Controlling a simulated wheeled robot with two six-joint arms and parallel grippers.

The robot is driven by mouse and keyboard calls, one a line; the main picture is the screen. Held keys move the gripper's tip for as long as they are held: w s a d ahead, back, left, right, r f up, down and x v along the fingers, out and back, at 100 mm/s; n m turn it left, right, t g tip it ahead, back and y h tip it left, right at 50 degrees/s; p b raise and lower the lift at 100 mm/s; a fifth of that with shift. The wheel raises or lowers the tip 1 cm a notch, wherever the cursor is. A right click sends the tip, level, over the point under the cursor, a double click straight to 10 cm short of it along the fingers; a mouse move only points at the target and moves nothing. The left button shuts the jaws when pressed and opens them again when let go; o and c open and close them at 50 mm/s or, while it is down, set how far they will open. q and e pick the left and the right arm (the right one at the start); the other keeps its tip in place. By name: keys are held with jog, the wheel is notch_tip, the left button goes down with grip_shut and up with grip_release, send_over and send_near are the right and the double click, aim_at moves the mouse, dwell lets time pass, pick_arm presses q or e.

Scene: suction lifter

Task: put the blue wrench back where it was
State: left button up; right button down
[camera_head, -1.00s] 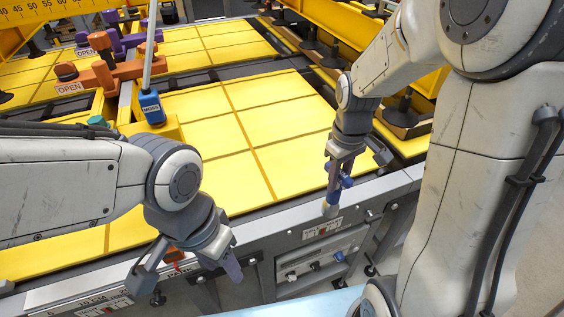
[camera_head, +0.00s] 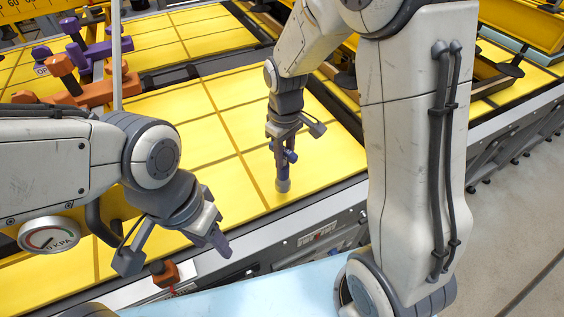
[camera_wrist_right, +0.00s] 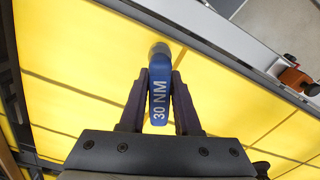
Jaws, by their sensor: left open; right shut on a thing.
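The blue wrench (camera_head: 290,156), marked "30 NM", hangs upright from my right gripper (camera_head: 284,145), its grey end pointing down. It is in front of the yellow panel (camera_head: 325,160) near the panel's front edge; I cannot tell whether its end touches the panel. In the right wrist view the dark fingers of my right gripper (camera_wrist_right: 158,82) are shut on both sides of the wrench (camera_wrist_right: 158,108). My left gripper (camera_head: 175,249) is open and empty, near the front rail at the lower left.
Orange (camera_head: 105,90) and purple (camera_head: 100,48) clamp-like parts stand at the upper left. A round gauge (camera_head: 50,236) marked kPa is at the left. A small orange part (camera_head: 166,273) sits by the front rail (camera_head: 310,226). Bare yellow panel lies around the wrench.

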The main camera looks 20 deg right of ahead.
aim_at(283, 181)
jog(key=shift+w+a+f, duration=0.15)
jog(key=shift+w+a, duration=0.1)
jog(key=shift+a, duration=0.05)
jog(key=shift+f, duration=0.3)
notch_tip(283, 181, down, 3)
jog(key=shift+f+p, duration=0.15)
jog(key=shift+p, duration=0.6)
jog(key=shift+f, duration=0.25)
jog(key=c, duration=0.6)
grip_release()
